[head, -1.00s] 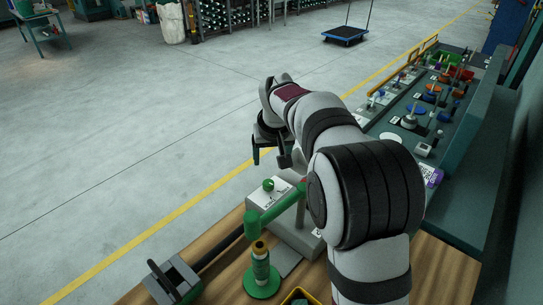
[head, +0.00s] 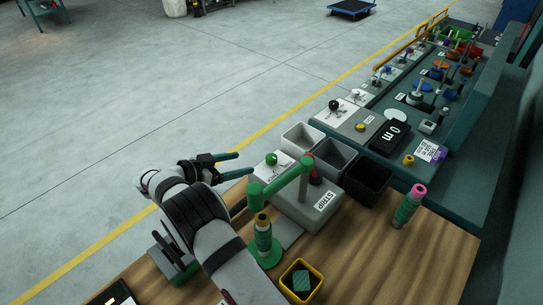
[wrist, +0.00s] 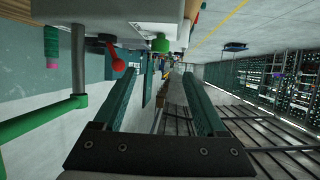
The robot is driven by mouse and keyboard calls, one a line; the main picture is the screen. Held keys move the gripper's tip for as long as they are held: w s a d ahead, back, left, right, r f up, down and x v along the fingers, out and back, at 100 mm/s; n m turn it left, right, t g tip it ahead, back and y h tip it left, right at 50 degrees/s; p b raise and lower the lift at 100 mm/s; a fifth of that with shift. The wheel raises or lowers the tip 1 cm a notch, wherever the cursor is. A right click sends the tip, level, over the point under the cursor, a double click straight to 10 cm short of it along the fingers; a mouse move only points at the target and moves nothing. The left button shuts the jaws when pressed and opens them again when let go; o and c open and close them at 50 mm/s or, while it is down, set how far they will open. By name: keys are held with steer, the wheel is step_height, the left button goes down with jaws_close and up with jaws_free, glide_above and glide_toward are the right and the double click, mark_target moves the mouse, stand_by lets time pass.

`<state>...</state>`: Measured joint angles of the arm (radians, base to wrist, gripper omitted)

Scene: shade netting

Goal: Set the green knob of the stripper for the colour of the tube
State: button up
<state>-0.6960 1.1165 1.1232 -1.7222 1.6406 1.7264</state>
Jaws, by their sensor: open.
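The stripper (head: 300,210) is a grey box labelled STRIP on the wooden bench, with a green pipe arm (head: 282,184) over it. Its round green knob (head: 271,158) stands on a white plate at its far left; it also shows in the wrist view (wrist: 160,44). A tube (head: 263,232) with a green wrap and a yellowish top stands on a round green base in front. My gripper (head: 246,164) is open and empty, left of the knob, fingers pointing right. In the wrist view its two teal fingers (wrist: 160,78) are spread apart, with the knob beyond them. The knob's setting is unreadable.
A red ball lever (wrist: 118,64) is near the knob. White, grey and black bins (head: 368,176) stand to the right. A pink-topped tube (head: 412,200) stands on the bench, and a yellow-rimmed bin (head: 301,281) is in front. A control console (head: 410,110) lies behind.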

mark_target(272, 157)
steer(key=x, duration=1.3)
steer(key=shift+s, duration=0.1)
jaws_close()
